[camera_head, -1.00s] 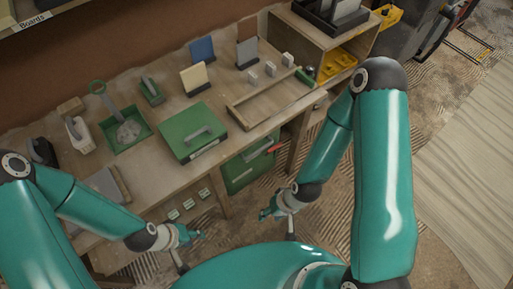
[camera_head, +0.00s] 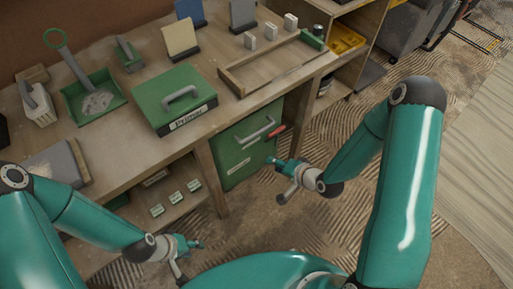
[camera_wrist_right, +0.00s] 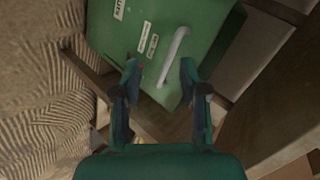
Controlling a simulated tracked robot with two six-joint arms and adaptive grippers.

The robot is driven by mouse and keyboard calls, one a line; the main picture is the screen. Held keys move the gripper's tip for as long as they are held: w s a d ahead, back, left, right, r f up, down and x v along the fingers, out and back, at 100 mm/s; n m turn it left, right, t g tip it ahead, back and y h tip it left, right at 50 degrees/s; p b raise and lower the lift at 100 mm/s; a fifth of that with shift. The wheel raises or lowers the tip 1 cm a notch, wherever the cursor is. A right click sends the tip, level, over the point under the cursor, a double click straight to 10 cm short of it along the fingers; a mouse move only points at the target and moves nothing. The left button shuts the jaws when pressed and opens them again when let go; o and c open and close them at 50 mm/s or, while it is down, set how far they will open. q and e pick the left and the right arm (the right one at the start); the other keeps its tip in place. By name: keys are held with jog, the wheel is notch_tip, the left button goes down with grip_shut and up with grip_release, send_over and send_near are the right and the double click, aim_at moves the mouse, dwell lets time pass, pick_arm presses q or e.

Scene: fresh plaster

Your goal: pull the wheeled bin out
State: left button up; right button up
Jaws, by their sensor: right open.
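The wheeled bin is a green box (camera_head: 232,166) under the workbench, with a light grey handle (camera_head: 258,131) on its front and a small red part beside the handle. In the right wrist view the bin (camera_wrist_right: 130,57) lies ahead, its pale handle (camera_wrist_right: 173,58) between and beyond the fingertips. My right gripper (camera_head: 278,178) is open and empty, in front of the bin and apart from the handle; it also shows in the right wrist view (camera_wrist_right: 158,80). My left gripper (camera_head: 190,256) is low in front of the bench, away from the bin; its opening is unclear. The bin's wheels are not visible.
The wooden workbench (camera_head: 160,150) has legs beside the bin. On it are a green case (camera_head: 176,105), a green dustpan (camera_head: 95,97) and a wooden frame. A shelf holds small labelled boxes. Ridged floor (camera_head: 320,215) is open in front of the bin.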

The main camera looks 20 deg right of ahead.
aim_at(257, 133)
jog(key=w+d+f+m+t+b, duration=0.4)
jog(key=d+f+t+b, duration=0.15)
jog(key=b, duration=0.45)
jog(key=shift+m+y, duration=0.3)
jog(key=shift+y, duration=0.1)
jog(key=b+x, duration=0.3)
jog(key=x, duration=1.4)
jog(key=shift+w+f, duration=0.1)
pick_arm(q)
notch_tip(257, 133, down, 16)
jog(key=shift+f, duration=0.1)
pick_arm(e)
grip_shut()
